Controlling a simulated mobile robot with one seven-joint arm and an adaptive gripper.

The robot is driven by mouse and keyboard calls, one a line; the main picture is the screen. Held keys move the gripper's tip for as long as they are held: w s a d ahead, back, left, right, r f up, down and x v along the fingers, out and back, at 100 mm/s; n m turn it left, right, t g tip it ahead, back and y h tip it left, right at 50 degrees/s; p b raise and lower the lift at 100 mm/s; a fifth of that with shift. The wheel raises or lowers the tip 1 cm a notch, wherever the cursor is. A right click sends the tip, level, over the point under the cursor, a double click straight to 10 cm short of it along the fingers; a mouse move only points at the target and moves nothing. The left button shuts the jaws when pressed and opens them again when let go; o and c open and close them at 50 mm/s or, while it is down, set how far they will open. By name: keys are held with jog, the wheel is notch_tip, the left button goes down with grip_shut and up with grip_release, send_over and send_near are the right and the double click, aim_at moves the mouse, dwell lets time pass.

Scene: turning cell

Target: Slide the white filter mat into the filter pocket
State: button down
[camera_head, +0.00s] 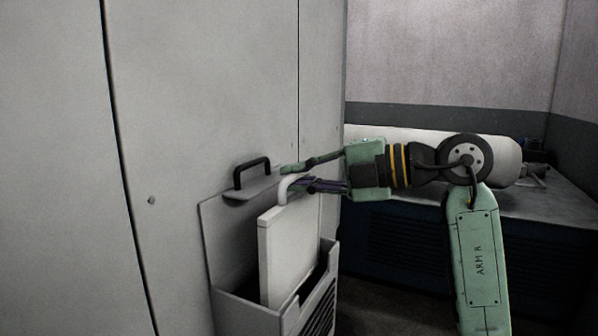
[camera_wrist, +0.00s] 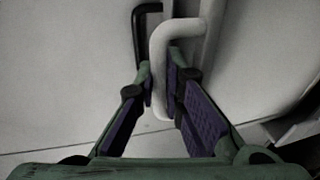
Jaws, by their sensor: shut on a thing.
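The white filter mat (camera_head: 283,248) is a flat upright panel with a curved white handle on top. Its lower end is inside the open grey filter pocket (camera_head: 251,312) on the cabinet side, and its upper part stands above the pocket's front wall. My gripper (camera_head: 290,182) reaches in from the right and is shut on the mat's handle. In the wrist view the purple-padded fingers (camera_wrist: 161,83) close on both sides of the white handle (camera_wrist: 159,62). The mat's lower edge is hidden inside the pocket.
A grey back plate with a black handle (camera_head: 252,173) stands behind the mat against the grey cabinet (camera_head: 215,90). A white cylinder (camera_head: 410,145) lies on a dark bench (camera_head: 540,200) behind my arm. Dark floor shows right of the pocket.

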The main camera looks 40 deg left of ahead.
aim_at(299, 278)
jog(key=shift+f+b, duration=5.75)
jog(key=shift+f, duration=3.05)
jog(key=shift+f+b, duration=0.3)
jog(key=shift+f, duration=0.25)
jog(key=c, duration=1.7)
grip_release()
jog(key=shift+o, duration=0.5)
jog(key=shift+f, duration=0.15)
jog(key=v, duration=1.2)
